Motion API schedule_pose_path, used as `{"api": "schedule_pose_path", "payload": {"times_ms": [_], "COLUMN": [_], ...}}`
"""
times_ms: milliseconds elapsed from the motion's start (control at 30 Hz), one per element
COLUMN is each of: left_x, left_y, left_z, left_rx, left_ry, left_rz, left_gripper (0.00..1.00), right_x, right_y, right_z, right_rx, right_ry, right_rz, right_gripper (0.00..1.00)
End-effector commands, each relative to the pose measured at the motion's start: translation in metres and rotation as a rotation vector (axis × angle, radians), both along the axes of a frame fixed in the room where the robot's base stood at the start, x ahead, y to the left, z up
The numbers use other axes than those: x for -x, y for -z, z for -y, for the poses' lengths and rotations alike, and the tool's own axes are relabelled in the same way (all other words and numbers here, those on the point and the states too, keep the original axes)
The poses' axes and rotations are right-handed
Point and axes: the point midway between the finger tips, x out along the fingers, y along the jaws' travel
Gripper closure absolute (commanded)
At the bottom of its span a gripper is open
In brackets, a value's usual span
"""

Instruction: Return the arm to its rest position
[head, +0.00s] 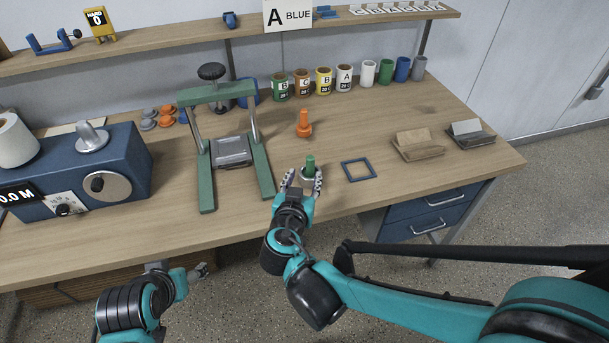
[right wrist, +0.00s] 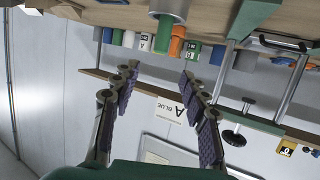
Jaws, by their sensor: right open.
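My right gripper (head: 304,180) is open at the front of the bench, its fingers on either side of a small green-topped piece (head: 310,162) with a pale base. In the right wrist view, which is upside down, the spread fingers (right wrist: 160,78) have nothing between their pads; a green cylinder (right wrist: 163,32) shows beyond the fingertips. Whether the fingers touch the piece cannot be told. My left gripper (head: 200,272) is low at the left, below the bench's front edge; its jaw opening is unclear.
A green press frame (head: 207,185) stands left of my right gripper. An orange piece (head: 304,125) stands behind it, a blue square frame (head: 358,169) lies to its right. Several cans, including a yellow one (head: 323,82), line the back. A blue machine (head: 130,165) is at left.

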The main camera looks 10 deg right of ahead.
Motion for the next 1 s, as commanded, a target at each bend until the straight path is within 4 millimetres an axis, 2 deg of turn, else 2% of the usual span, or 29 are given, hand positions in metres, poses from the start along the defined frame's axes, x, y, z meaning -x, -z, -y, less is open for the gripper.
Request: {"api": "schedule_pose_path", "payload": {"times_ms": [367, 467, 533, 633, 700, 767, 900, 1000], "left_x": [0.0, 0.0, 0.0, 0.0, 0.0, 0.0, 0.0, 0.0], "left_y": [0.0, 0.0, 0.0, 0.0, 0.0, 0.0, 0.0, 0.0], "left_z": [0.0, 0.0, 0.0, 0.0, 0.0, 0.0, 0.0, 0.0], "left_rx": [0.0, 0.0, 0.0, 0.0, 0.0, 0.0, 0.0, 0.0], "left_ry": [0.0, 0.0, 0.0, 0.0, 0.0, 0.0, 0.0, 0.0], "left_rz": [0.0, 0.0, 0.0, 0.0, 0.0, 0.0, 0.0, 0.0], "left_gripper": [0.33, 0.33, 0.33, 0.33, 0.33, 0.33, 0.33, 0.33], "right_x": [0.0, 0.004, 0.012, 0.035, 0.057, 0.078, 0.119, 0.139], "right_y": [0.0, 0.003, 0.009, 0.023, 0.035, 0.043, 0.053, 0.054], "right_z": [0.0, 0.008, 0.021, 0.047, 0.061, 0.068, 0.066, 0.059], "right_rx": [0.0, 0.003, 0.006, 0.003, -0.011, -0.03, -0.084, -0.114], "right_ry": [0.0, 0.004, 0.011, 0.0, -0.032, -0.077, -0.215, -0.303], "right_rz": [-0.001, -0.034, -0.101, -0.255, -0.376, -0.466, -0.598, -0.632], "right_gripper": [0.55, 0.55, 0.55, 0.55, 0.55, 0.55, 0.55, 0.55]}}
